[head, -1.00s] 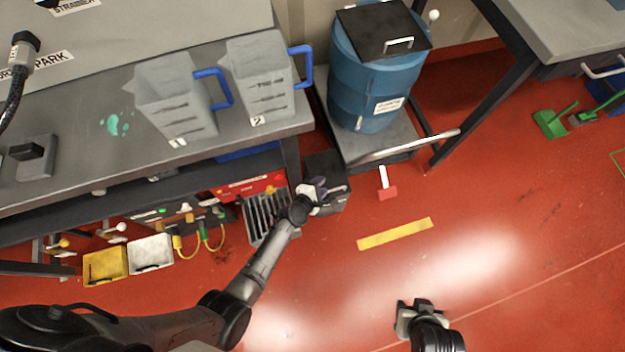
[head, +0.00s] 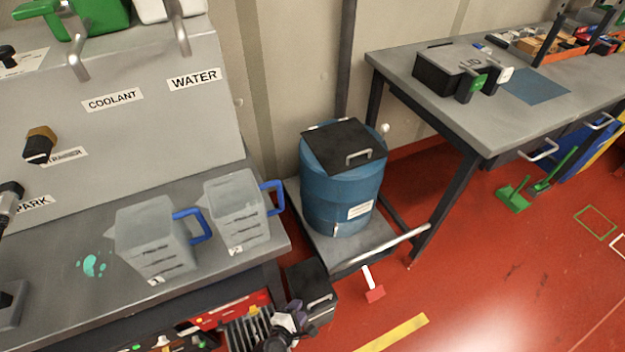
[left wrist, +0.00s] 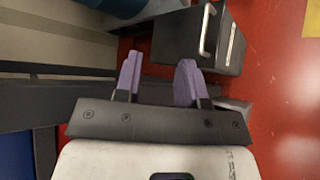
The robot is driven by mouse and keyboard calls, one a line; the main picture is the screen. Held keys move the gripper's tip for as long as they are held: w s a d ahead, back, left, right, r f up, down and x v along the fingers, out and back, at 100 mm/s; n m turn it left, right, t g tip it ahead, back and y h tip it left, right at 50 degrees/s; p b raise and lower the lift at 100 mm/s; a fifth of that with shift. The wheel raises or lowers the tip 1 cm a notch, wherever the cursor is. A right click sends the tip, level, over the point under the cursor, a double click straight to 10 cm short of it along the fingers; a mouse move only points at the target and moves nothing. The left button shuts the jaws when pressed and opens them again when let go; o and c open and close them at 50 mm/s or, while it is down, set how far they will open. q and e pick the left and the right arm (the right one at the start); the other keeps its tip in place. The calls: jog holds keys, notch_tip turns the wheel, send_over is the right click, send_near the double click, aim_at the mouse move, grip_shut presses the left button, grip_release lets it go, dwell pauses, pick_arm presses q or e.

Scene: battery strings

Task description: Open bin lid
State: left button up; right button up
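A small dark bin (head: 312,284) with a pale handle (head: 321,301) stands on the floor beside the left bench. Its lid looks shut. In the left wrist view the dark bin (left wrist: 178,38) lies just beyond my fingers, with a pale handle (left wrist: 207,30) at its upper right. My left gripper (head: 297,308) is at the near side of the bin. In the left wrist view the purple fingers of my left gripper (left wrist: 158,68) are apart with nothing between them, short of the handle. My right gripper is out of view.
A blue drum (head: 338,200) with a black handled lid (head: 343,146) stands on a grey cart (head: 310,235) behind the bin. The left bench carries two jugs (head: 236,212). A red-and-white tool (head: 373,290) lies right of the bin. Red floor (head: 460,285) is free to the right.

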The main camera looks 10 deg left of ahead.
pick_arm(q)
jog(key=s+d+m+g+h, duration=0.3)
jog(key=d+m+g, duration=0.1)
jog(key=m, duration=0.5)
jog(key=s+a+r+m+g+y+p, duration=0.15)
jog(key=s+a+r+m, duration=0.25)
jog(key=r, duration=0.5)
jog(key=s+a+r+m+y+p, duration=0.25)
jog(key=a+r+m, duration=0.25)
jog(key=r, duration=0.5)
jog(key=s+a+r+m+g+y+p, duration=0.1)
jog(key=s+a+r+m+y+p, duration=0.25)
jog(key=r, duration=0.55)
jog(key=s+a+r+m+g+h+p, duration=0.1)
jog(key=s+r+p, duration=0.2)
jog(key=s+p, duration=0.15)
jog(key=s+a+r+g+p, duration=0.1)
jog(key=s+a+r+p, duration=0.15)
jog(key=s, duration=0.35)
notch_tip(320, 180, up, 36)
jog(key=d+p, duration=0.1)
jog(key=p, duration=3.5)
jog(key=shift+w, duration=0.15)
jog(key=shift+f, duration=0.1)
